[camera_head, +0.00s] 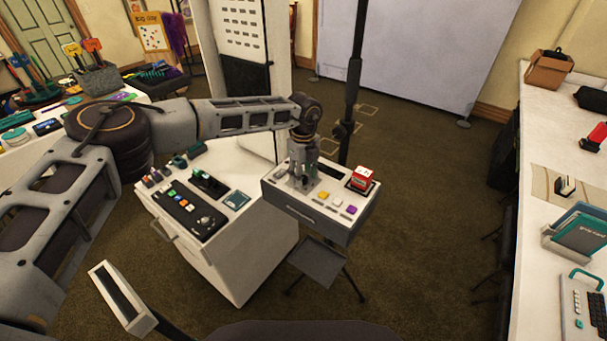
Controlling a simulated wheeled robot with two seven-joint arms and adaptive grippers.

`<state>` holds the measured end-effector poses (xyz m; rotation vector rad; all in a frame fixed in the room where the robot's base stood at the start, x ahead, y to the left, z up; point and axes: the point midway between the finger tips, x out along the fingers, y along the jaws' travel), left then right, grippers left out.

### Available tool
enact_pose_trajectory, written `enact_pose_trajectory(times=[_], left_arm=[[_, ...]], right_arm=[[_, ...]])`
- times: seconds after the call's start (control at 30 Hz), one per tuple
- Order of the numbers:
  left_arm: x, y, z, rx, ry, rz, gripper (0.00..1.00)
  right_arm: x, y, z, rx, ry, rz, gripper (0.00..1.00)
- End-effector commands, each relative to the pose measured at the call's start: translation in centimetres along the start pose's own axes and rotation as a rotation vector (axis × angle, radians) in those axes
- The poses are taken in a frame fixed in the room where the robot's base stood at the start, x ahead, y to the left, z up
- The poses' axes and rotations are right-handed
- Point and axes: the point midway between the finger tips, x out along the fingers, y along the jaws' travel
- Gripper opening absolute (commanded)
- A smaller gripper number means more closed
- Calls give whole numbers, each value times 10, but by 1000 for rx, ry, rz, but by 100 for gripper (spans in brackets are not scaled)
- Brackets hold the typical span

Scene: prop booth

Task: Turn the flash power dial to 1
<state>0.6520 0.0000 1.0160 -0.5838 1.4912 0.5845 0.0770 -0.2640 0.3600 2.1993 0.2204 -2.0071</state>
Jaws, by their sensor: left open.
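My left arm comes in from the left, and my left gripper (300,184) points down over the top of a grey control box (311,214). Its fingers are open, low over the left part of the box top. The gripper covers part of that top, and I cannot make out a flash power dial or its setting there. A red block-like part (362,178) with white marks on top sits at the box's right rear. Yellow, white and purple buttons (337,203) line its front. My right gripper is not in view.
A white cabinet (240,262) left of the box carries a black panel (186,212) with coloured buttons and a round knob. A dark pole (355,75) stands behind the box.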

Motion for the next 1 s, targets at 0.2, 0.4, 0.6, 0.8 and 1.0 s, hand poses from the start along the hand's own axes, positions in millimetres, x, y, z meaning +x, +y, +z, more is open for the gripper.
enact_pose_trajectory(times=[0.2, 0.4, 0.6, 0.8, 1.0], left_arm=[[5, 0, 0, 1, 0, -1, 48], [5, 0, 0, 1, 0, 0, 45], [4, 0, 0, 0, 0, 0, 19], [4, 0, 0, 1, 0, -1, 2], [4, 0, 0, 14, 0, -1, 2]], right_arm=[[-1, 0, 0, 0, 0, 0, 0], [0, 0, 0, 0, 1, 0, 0], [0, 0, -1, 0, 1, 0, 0], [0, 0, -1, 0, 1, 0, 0], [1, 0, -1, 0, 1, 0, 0]])
